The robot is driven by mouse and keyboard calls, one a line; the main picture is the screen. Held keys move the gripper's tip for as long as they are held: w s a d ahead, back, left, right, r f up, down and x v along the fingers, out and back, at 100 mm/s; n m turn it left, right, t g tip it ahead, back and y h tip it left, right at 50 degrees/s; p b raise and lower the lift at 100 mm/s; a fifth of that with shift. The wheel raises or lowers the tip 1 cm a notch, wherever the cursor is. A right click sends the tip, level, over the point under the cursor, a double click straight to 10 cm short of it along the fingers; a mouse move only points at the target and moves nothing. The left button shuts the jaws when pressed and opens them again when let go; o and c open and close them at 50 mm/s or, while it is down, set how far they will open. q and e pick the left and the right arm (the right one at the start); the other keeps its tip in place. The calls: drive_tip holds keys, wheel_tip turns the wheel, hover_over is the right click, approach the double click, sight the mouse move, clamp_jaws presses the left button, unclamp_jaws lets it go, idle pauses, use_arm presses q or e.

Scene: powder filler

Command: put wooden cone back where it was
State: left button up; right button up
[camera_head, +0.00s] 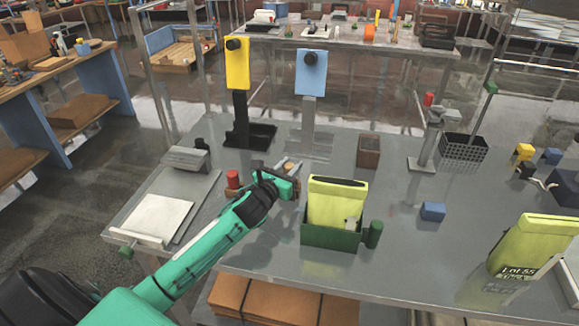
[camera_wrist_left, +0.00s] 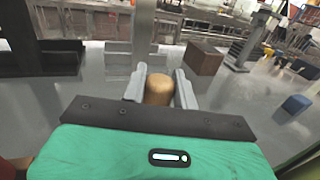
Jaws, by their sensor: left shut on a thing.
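The wooden cone (camera_wrist_left: 159,89) shows in the left wrist view as a rounded tan top between two grey fingers. My left gripper (camera_wrist_left: 160,92) is shut on it. In the head view my left gripper (camera_head: 287,170) is over the middle of the grey table, left of the green bin, and a small tan part of the cone (camera_head: 289,163) shows by its jaws. The cone's lower part is hidden, and I cannot tell whether it touches the table. My right gripper is not in view.
A red cylinder (camera_head: 233,179) stands just left of my gripper. A green bin (camera_head: 331,236) holding a yellow-green pouch (camera_head: 338,203) is close on the right. A brown wooden block (camera_head: 369,151) and blue block (camera_head: 433,211) stand farther right. Yellow (camera_head: 238,62) and blue (camera_head: 310,72) stands rise behind.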

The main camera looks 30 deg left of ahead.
use_arm(q)
drive_tip(key=shift+f+b, duration=0.3)
drive_tip(key=shift+f, duration=0.2)
drive_tip(key=o, duration=1)
drive_tip(key=shift+c, duration=0.2)
drive_tip(key=shift+r, duration=0.15)
drive_tip(key=shift+r+p, duration=0.4)
drive_tip(key=shift+r, duration=0.05)
drive_tip(key=s+b, duration=0.2)
drive_tip(key=s, duration=1)
drive_tip(key=shift+a+b, duration=0.2)
drive_tip(key=shift+b, duration=0.1)
